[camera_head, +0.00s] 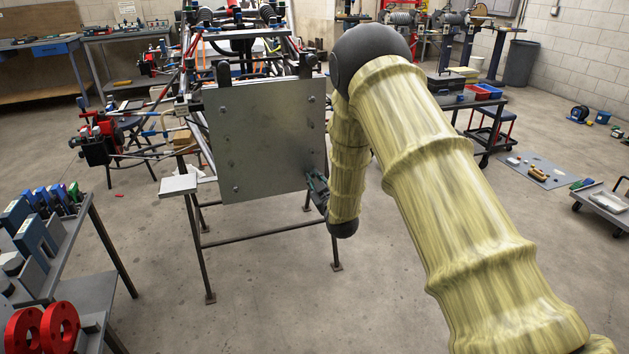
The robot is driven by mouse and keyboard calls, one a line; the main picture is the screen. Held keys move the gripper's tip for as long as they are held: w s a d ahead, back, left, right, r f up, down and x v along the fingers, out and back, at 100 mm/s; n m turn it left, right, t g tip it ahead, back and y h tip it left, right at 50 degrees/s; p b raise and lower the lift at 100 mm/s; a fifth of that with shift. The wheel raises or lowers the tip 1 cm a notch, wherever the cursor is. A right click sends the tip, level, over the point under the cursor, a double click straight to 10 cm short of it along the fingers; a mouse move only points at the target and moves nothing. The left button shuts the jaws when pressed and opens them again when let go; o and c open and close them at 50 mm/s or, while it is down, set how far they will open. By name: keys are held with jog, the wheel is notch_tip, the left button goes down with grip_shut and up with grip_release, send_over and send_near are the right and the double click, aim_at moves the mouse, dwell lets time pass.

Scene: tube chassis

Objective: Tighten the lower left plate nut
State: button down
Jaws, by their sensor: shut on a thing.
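The grey metal plate (265,145) stands upright on the front of the tube chassis. The lower left plate nut (236,189) shows as a small dark dot near the plate's lower left corner. An upper left nut (222,111) and an upper right nut (311,98) also show. My gripper (310,178) is at the plate's lower right corner, well to the right of the lower left nut. It is shut on a small dark thing at its tip; I cannot tell whether that is the lower right nut, whose spot it covers. My arm hides the area right of the plate.
The chassis (240,45) rests on a dark tube stand (270,238). A small grey ledge (178,185) sticks out left of the plate. A cart (85,270) with boxes and red discs stands at the left. The floor before the plate is clear.

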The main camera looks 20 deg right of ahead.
jog(key=c, duration=1.4)
grip_release()
jog(key=s, duration=1.2)
jog(key=shift+d, duration=0.2)
jog(key=shift+f, duration=0.1)
